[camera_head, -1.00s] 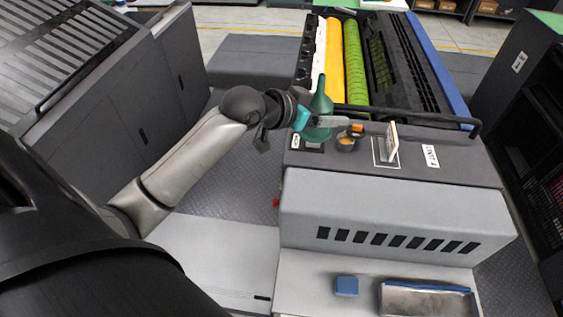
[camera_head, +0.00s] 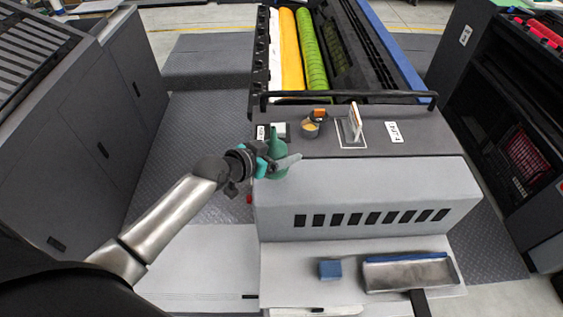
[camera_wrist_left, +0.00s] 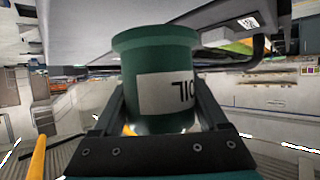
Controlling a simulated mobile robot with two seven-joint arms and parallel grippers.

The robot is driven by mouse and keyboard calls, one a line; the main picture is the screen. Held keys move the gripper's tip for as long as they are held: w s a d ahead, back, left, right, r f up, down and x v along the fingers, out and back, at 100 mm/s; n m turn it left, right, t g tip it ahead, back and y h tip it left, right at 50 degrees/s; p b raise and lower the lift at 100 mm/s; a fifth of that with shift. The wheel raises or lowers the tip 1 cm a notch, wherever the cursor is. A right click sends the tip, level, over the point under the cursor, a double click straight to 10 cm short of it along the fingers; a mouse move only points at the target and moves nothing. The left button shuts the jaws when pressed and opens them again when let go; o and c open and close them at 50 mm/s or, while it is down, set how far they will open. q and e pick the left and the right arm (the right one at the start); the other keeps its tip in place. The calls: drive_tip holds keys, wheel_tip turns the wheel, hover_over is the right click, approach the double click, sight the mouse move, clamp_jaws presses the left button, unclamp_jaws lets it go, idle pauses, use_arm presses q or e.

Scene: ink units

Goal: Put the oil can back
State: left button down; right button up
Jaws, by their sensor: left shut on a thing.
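The green oil can (camera_head: 278,165) with its tapering spout is in my left gripper (camera_head: 268,162), at the front left corner of the press's dark ledge. In the left wrist view the can (camera_wrist_left: 155,55) fills the middle, with its white label upside down between the two dark fingers (camera_wrist_left: 160,115). The gripper is shut on it. I cannot tell whether the can's base touches anything. My right gripper is not in view.
A blue block (camera_head: 330,269) and a metal tray (camera_head: 410,274) sit on the lower shelf.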

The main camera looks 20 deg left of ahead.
use_arm(q)
drive_tip(key=shift+f+b, duration=0.5)
drive_tip(key=shift+f, duration=1.35)
drive_tip(key=shift+f, duration=0.1)
unclamp_jaws()
drive_tip(key=shift+f, duration=0.15)
drive_tip(key=shift+s+r, duration=0.1)
drive_tip(key=shift+r, duration=0.15)
drive_tip(key=p+v, duration=0.1)
drive_tip(key=v, duration=1)
drive_tip(key=shift+s+a+r, duration=0.15)
drive_tip(key=shift+s+r, duration=0.05)
drive_tip(key=shift+s, duration=0.1)
